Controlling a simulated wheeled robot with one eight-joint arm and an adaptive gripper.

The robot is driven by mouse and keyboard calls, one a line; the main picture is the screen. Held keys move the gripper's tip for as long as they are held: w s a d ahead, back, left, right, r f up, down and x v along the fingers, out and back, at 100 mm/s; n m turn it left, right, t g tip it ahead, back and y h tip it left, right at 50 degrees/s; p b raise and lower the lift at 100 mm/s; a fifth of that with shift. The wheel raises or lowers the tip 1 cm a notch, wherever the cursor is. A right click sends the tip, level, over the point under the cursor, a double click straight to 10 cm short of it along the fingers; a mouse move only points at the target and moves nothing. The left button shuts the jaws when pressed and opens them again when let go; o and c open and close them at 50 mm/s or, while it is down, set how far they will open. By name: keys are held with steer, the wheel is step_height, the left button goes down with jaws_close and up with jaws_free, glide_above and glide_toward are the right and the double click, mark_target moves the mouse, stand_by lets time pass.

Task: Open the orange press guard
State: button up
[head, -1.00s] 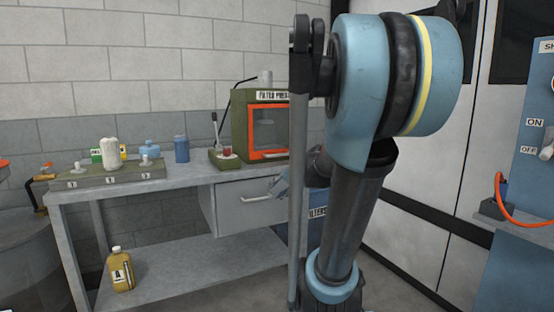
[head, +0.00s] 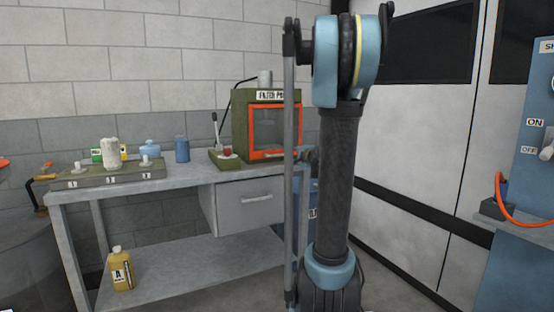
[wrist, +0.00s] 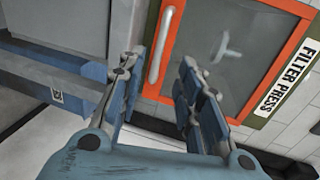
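The orange press guard (head: 275,155) is a framed clear panel on the front of the green filter press (head: 240,125). It looks shut in the head view. In the wrist view the orange guard frame (wrist: 180,15) fills the upper middle, with a pale vertical handle bar (wrist: 160,45) along its left side. My gripper (wrist: 160,80) is open, its two blue-grey fingers spread and nothing between them. The fingertips point toward the guard below the handle, apparently short of it. In the head view my gripper is hidden behind my arm.
The press stands on a grey workbench (head: 190,178) with a drawer (head: 247,200) below. A lever and red button (head: 227,152) sit left of the press. A blue canister (head: 182,149) and numbered tray (head: 110,176) are farther left. A yellow bottle (head: 121,268) is on the lower shelf.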

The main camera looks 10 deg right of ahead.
mark_target(278, 155)
steer(key=x, duration=1.4)
steer(key=shift+w+a, duration=0.15)
steer(key=shift+w, duration=0.15)
steer(key=shift+s, duration=0.1)
jaws_close()
